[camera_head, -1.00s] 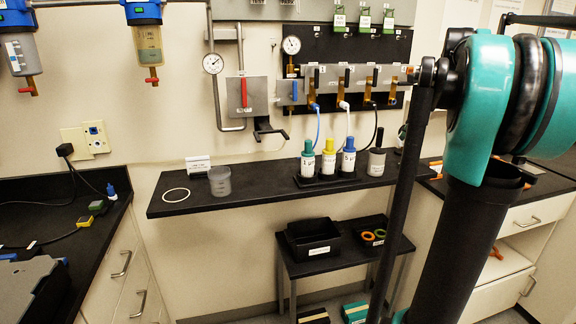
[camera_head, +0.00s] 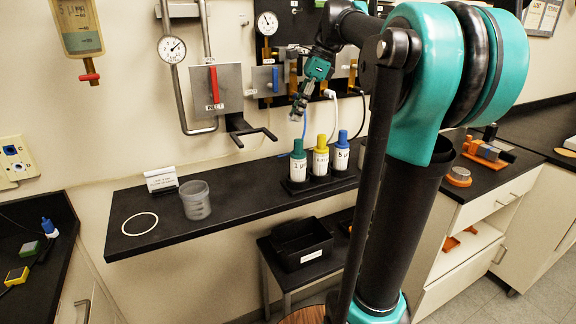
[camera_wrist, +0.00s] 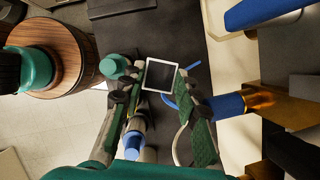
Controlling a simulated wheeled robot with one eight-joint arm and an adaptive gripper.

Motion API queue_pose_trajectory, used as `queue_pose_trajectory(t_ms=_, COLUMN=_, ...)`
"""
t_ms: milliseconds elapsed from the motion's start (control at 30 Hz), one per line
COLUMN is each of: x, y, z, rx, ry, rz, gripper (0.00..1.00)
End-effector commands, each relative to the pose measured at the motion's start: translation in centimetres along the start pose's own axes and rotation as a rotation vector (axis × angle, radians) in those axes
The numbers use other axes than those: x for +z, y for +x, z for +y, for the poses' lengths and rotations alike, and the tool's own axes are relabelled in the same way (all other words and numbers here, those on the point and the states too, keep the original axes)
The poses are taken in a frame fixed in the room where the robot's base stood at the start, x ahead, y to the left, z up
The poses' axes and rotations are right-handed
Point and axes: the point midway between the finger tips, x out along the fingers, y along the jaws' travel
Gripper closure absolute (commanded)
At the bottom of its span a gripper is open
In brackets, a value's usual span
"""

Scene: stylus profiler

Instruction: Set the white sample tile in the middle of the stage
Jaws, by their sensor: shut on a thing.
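In the wrist view a square tile (camera_wrist: 176,66) with a white rim and a dark, grey-looking middle shows between the fingertips of my gripper (camera_wrist: 160,88). The jaws are closed on it. In the head view my gripper (camera_head: 298,108) hangs in front of the wall panel, above the bottles on the shelf; the tile is too small to make out there. I cannot pick out the stage in either view.
Bottles with green (camera_head: 298,148), yellow (camera_head: 320,143) and blue (camera_head: 342,137) caps stand in a black rack. A clear cup (camera_head: 195,201), white ring (camera_head: 140,224) and label stand (camera_head: 161,179) share the shelf (camera_head: 235,200). Valves and hoses crowd the wall. An orange-based item (camera_head: 459,176) sits right.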

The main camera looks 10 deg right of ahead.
Motion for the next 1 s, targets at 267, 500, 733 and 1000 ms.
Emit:
queue_pose_trajectory(t_ms=267, x=1.5, y=3.7, z=0.0, rx=-0.001, ry=0.001, rz=0.0, gripper=1.0)
queue_pose_trajectory(t_ms=500, x=-0.7, y=8.8, z=-0.1, rx=-0.001, ry=0.0, rz=0.0, gripper=1.0)
queue_pose_trajectory(t_ms=733, x=-2.4, y=12.9, z=0.0, rx=-0.001, ry=0.0, rz=0.0, gripper=1.0)
queue_pose_trajectory(t_ms=1000, x=-3.4, y=15.1, z=0.0, rx=-0.001, ry=0.0, rz=0.0, gripper=1.0)
